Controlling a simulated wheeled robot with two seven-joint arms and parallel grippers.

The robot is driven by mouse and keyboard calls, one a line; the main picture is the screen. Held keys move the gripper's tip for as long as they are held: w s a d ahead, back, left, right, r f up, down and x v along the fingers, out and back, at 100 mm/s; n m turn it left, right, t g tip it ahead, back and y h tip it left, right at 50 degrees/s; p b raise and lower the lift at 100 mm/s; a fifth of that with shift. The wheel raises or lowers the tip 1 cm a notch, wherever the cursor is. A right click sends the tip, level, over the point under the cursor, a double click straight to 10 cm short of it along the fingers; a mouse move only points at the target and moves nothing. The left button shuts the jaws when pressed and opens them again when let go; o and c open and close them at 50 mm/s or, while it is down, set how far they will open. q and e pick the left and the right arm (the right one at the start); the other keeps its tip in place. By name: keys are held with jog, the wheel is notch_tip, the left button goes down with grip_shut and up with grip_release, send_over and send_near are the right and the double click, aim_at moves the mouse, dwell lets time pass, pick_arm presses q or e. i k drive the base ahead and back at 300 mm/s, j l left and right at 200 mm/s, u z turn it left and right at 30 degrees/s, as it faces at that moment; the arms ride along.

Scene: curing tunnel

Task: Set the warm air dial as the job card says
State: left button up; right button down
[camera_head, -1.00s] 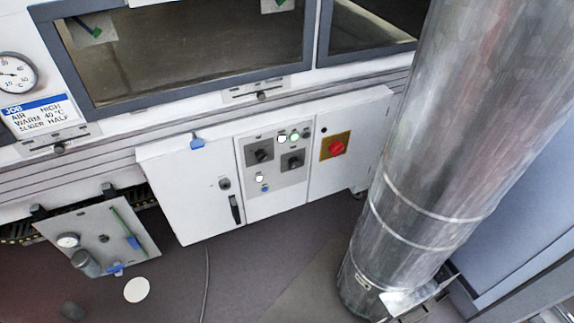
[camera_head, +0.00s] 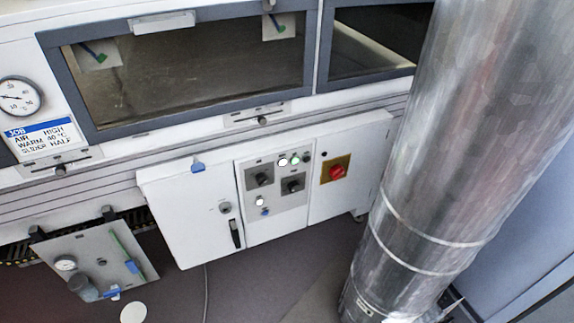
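The job card (camera_head: 42,139) is on the machine front at the left; it reads AIR HIGH, WARM 40 °C, SLIDER HALF. The control panel (camera_head: 276,205) on the white cabinet carries two black knobs, an upper left one (camera_head: 262,179) and a lower right one (camera_head: 292,186). Their labels are too small to read, so I cannot tell which is the warm air dial. A round gauge (camera_head: 18,97) marked °C sits above the card. Neither of my grippers is in view.
A red switch on a yellow plate (camera_head: 336,171) is right of the knobs. A large metal duct (camera_head: 440,160) stands at the right, from floor to top. A grey plate with a small gauge (camera_head: 95,262) hangs low left. Sliders (camera_head: 262,120) sit below the windows.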

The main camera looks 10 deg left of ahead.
aim_at(294, 185)
jog(key=l, duration=1.05)
jog(key=k+l+u, duration=0.1)
jog(key=l, duration=1)
